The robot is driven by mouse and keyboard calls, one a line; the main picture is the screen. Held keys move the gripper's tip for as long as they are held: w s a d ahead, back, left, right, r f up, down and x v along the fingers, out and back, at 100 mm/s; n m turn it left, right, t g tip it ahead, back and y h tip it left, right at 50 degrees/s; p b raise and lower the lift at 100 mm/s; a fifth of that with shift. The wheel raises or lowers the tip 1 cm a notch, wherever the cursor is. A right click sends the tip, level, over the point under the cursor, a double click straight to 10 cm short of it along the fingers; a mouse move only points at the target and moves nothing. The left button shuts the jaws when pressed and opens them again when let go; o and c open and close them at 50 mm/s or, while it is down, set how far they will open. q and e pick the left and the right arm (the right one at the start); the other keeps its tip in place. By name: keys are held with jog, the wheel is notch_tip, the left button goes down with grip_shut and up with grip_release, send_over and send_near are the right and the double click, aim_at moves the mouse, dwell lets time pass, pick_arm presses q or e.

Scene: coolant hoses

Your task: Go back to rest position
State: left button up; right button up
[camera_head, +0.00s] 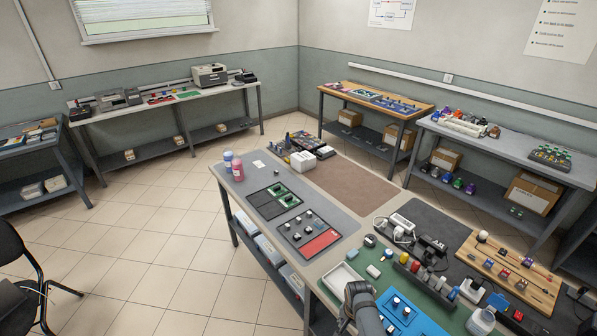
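A dark grey jointed part of my arm (362,302) shows at the bottom edge, right of the middle. I take it to be my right arm. It is over the near edge of the long workbench, between a white tray (343,279) and a blue board (405,314). Its fingers cannot be made out clearly, and the lower part is cut off by the frame. I cannot tell whether that gripper is open or shut, and no held thing can be seen. My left arm and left gripper are not in view.
The workbench carries a grey mat (240,181), a brown mat (350,187), a green mat (380,258) and a wooden board (509,279) with parts. Side tables line the walls. A black chair (15,270) stands at left. The tiled floor (140,245) left of the bench is clear.

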jog(key=s+d+f+n+b, duration=0.3)
jog(key=s+f+b, duration=0.1)
jog(key=s+f, duration=0.8)
jog(key=s+d+f+n+b, duration=0.25)
jog(key=s+f, duration=0.75)
jog(key=f, duration=0.5)
pick_arm(q)
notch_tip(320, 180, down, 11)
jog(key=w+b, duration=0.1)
jog(key=b, duration=0.2)
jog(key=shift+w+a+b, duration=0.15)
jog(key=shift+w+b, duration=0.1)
jog(key=shift+b, duration=0.15)
pick_arm(e)
jog(key=s+d+f+n, duration=0.1)
jog(key=s+d+f, duration=0.2)
jog(key=s, duration=0.5)
jog(key=s+d+f+n+t, duration=0.1)
jog(key=s+d+f+n, duration=0.1)
jog(key=s, duration=0.6)
jog(key=shift+d+f+h, duration=0.3)
jog(key=shift+d+f, duration=0.15)
jog(key=shift+f, duration=0.45)
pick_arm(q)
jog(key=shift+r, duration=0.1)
